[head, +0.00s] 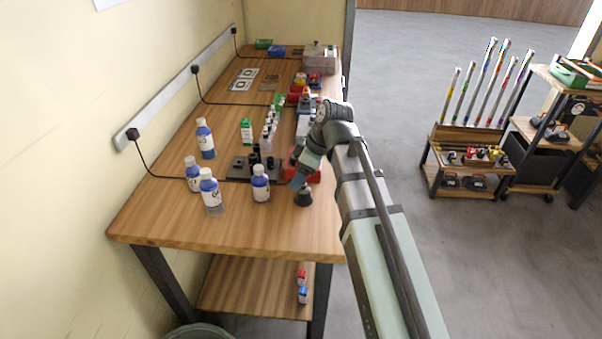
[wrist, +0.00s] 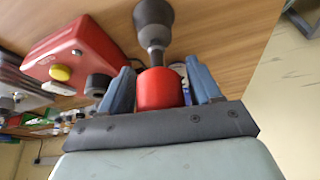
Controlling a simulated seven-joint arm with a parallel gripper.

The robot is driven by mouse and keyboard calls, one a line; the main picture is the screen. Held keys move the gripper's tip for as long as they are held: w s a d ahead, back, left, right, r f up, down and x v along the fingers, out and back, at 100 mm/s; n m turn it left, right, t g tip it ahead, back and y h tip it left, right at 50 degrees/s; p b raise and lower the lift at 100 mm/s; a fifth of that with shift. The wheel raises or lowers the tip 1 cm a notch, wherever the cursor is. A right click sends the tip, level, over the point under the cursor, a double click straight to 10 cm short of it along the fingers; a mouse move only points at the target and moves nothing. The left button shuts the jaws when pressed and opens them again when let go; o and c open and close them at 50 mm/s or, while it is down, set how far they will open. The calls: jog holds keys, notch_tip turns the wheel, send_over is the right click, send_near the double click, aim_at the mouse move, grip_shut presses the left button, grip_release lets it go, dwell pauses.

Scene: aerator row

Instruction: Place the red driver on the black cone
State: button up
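My gripper (wrist: 161,82) has its two blue fingers on either side of the red driver (wrist: 160,90), close against its red handle. The handle points toward my palm and the grey end of the driver points away. The black cone (wrist: 153,18) stands on the wooden table, wide end down, in line with the driver. The driver's far end appears to meet the cone's narrow top; whether it is seated cannot be told. In the head view my gripper (head: 299,180) is just above the black cone (head: 303,198), near the table's right edge. The driver is not clear there.
A red device (wrist: 68,52) with a yellow knob stands close beside my gripper. Bottles (head: 261,184) and a dark stand (head: 240,166) are left of the cone in the head view. The front of the table (head: 250,232) is clear.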

jog(key=shift+o, duration=0.8)
jog(key=shift+r, duration=0.15)
jog(key=v, duration=1.2)
